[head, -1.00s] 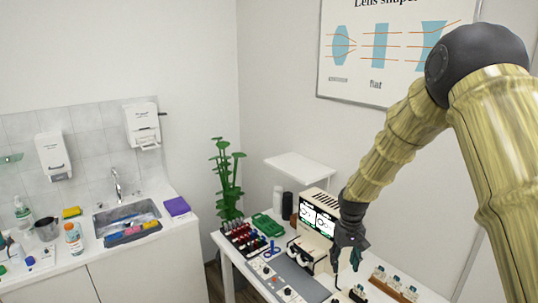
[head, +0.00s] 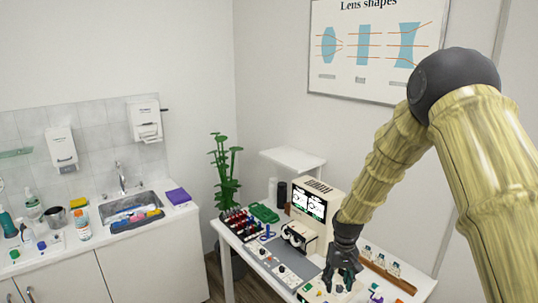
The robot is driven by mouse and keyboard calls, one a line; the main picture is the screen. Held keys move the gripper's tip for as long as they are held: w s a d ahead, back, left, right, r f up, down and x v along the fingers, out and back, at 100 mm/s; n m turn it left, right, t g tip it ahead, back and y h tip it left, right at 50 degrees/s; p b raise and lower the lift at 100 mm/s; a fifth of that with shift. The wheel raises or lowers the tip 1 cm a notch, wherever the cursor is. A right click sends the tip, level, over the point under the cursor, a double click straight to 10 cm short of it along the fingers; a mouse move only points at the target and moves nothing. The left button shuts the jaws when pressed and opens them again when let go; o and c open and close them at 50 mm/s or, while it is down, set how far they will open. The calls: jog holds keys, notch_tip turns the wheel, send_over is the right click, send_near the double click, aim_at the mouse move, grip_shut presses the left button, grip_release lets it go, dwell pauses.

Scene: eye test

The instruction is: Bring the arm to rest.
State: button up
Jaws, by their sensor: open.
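My arm comes in from the right and reaches down over the bench (head: 230,243). My dark gripper (head: 343,284) points downward at its end, with its fingers apart and nothing seen between them. It is over the right part of the bench, in front of and to the right of a cream instrument with a screen (head: 310,204). The fingertips are close above small coloured items, and I cannot tell whether they touch anything.
A wooden rack (head: 392,276) with small pieces stands right of my gripper. Left along the bench are a dark rack of red-topped items (head: 240,222) and a green case (head: 264,212). A sink counter (head: 180,222) stands at the left, and a plant (head: 224,170) is in the corner.

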jog(key=s+f+b, duration=0.5)
jog(key=s+f, duration=1.3)
jog(key=f, duration=0.4)
jog(key=s+f+b, duration=0.1)
jog(key=s+f, duration=0.3)
jog(key=s, duration=0.5)
jog(key=s+f+b, duration=0.2)
jog(key=s+f, duration=0.2)
jog(key=s, duration=0.5)
jog(key=s+f+m+b, duration=0.1)
jog(key=s+f+b, duration=0.1)
jog(key=s, duration=0.8)
jog(key=shift+d+f, duration=0.4)
jog(key=shift+f, duration=0.5)
jog(key=shift+s, duration=0.1)
jog(key=shift+c, duration=0.3)
